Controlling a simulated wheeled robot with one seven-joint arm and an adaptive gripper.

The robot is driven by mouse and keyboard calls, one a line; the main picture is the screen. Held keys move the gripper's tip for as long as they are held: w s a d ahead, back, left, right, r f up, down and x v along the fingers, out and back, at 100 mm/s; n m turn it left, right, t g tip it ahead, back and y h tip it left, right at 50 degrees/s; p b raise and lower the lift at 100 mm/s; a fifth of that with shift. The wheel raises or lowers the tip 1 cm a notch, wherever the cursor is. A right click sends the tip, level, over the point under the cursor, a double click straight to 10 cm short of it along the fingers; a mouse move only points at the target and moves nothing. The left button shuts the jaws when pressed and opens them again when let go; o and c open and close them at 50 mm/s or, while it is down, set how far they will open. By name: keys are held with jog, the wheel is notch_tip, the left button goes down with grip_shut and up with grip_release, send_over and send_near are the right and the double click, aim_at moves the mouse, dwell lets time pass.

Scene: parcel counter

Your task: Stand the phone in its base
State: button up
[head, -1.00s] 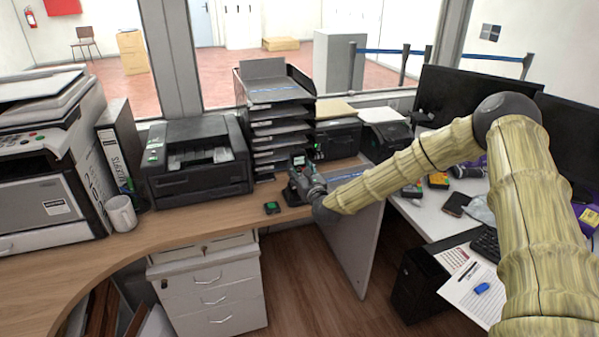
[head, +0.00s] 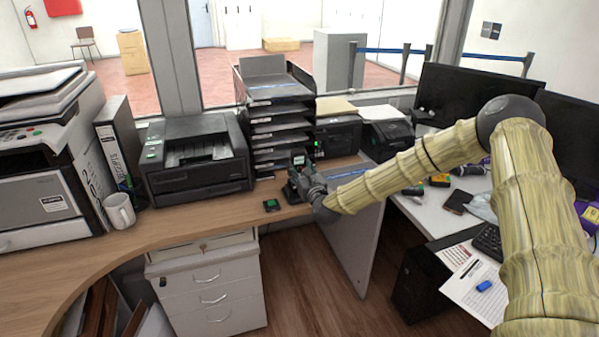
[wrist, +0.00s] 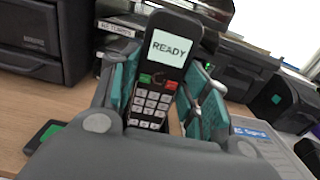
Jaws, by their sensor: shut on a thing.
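The phone, a black handset with a lit screen reading READY and a keypad, stands nearly upright between the teal-padded fingers of my gripper (wrist: 163,88) in the wrist view. The phone (wrist: 160,82) leans slightly there. In the head view my gripper (head: 304,180) is shut on the phone (head: 299,161) above the desk's right end, in front of the paper trays. A dark shape (head: 289,194) beside my gripper at desk level may be the base. The phone's lower end is hidden, so I cannot tell whether it touches the base.
A small black item with a green top (head: 271,205) lies on the desk (head: 215,215) left of my gripper. Behind are a printer (head: 195,158) and a stack of paper trays (head: 280,120). A mug (head: 119,210) stands far left. The desk's front edge is close.

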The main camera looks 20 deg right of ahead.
jog(key=shift+f+b, duration=0.7)
jog(key=shift+b, duration=0.2)
dwell(0.4)
jog(key=o, duration=1.2)
jog(key=shift+s, duration=0.1)
jog(key=s, duration=1.1)
jog(key=shift+s+d, duration=0.25)
jog(key=shift+s, duration=0.15)
